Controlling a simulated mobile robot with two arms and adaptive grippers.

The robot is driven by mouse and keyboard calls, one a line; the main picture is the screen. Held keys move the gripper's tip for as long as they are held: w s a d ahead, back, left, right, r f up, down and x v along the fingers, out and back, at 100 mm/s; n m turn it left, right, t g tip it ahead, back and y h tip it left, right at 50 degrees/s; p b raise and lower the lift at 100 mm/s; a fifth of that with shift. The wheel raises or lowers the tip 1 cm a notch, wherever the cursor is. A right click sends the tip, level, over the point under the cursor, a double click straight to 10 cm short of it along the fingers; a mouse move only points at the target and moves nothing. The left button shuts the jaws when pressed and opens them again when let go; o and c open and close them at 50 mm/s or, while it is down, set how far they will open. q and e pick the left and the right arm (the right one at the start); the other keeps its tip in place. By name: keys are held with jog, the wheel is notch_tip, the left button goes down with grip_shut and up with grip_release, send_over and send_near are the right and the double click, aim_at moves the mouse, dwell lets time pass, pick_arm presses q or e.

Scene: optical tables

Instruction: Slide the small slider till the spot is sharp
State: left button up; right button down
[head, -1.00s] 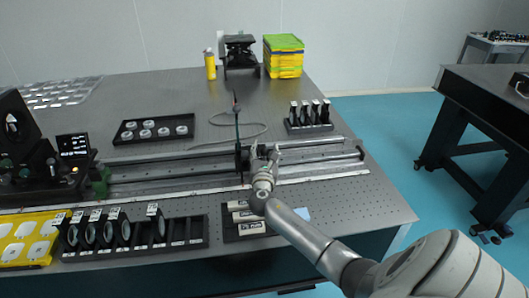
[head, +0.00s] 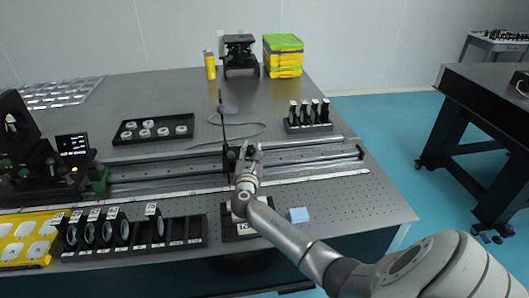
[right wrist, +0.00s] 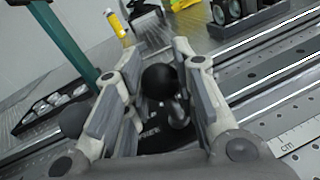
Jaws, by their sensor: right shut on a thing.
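The small slider (head: 229,163) is a dark carriage on the long rail (head: 170,175), with a thin upright green post (head: 222,112) rising from it. My right gripper (head: 250,152) is beside the carriage in the head view. In the right wrist view its fingers (right wrist: 158,88) are closed around a black round knob (right wrist: 160,80). The green post (right wrist: 70,42) leans across the upper left there. I cannot make out a spot in either view. My left gripper is not in view.
A dark instrument with a small screen (head: 73,144) stands at the rail's left end. A holder with several lenses (head: 180,233) lies in front of the rail. A tray of white discs (head: 153,129) lies behind it. A light blue block (head: 299,214) is at the front right.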

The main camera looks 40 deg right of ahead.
aim_at(233, 154)
jog(key=w+a, duration=0.1)
jog(key=a, duration=0.1)
jog(key=w+a, duration=0.2)
jog(key=a, duration=0.1)
jog(key=shift+w+a+f+b, duration=0.1)
jog(key=shift+w+a+b, duration=0.1)
jog(key=shift+a+b, duration=0.15)
jog(key=shift+s+d, duration=0.25)
jog(key=shift+d, duration=0.15)
jog(key=c, duration=1.1)
grip_release()
jog(key=shift+c, duration=0.2)
jog(key=v, duration=1.2)
jog(key=shift+a, duration=0.1)
